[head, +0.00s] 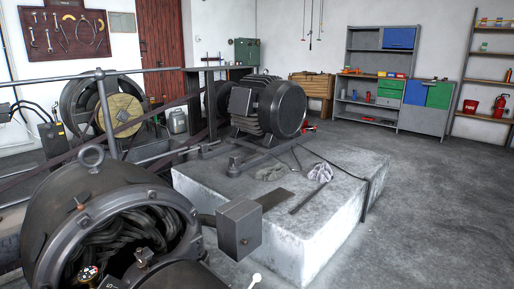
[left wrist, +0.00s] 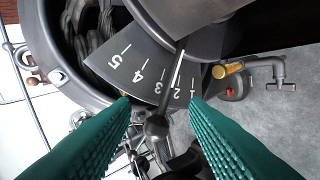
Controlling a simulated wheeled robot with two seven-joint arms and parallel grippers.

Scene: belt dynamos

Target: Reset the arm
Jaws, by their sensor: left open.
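In the left wrist view a dark curved scale plate (left wrist: 130,78) carries white marks numbered 5 to 1. A dark metal arm (left wrist: 167,98) with a white line crosses the scale near 3 and 2 and ends in a rounded metal piece (left wrist: 157,127). My left gripper (left wrist: 160,102) has two green ribbed fingers, spread apart. The arm's end shows between them in the picture; I see no finger closed on it. In the head view the lettered plate (head: 112,283) is cut off at the bottom edge beside the open dynamo housing (head: 55,210). Neither gripper shows there.
A brass-handled tap (left wrist: 262,65) and a small red part (left wrist: 234,90) are right of the scale. A grey box (head: 239,228) juts from the dynamo beside a concrete plinth (head: 330,225) bearing a motor (head: 268,105). A railing (head: 100,73) crosses behind. The floor at right is clear.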

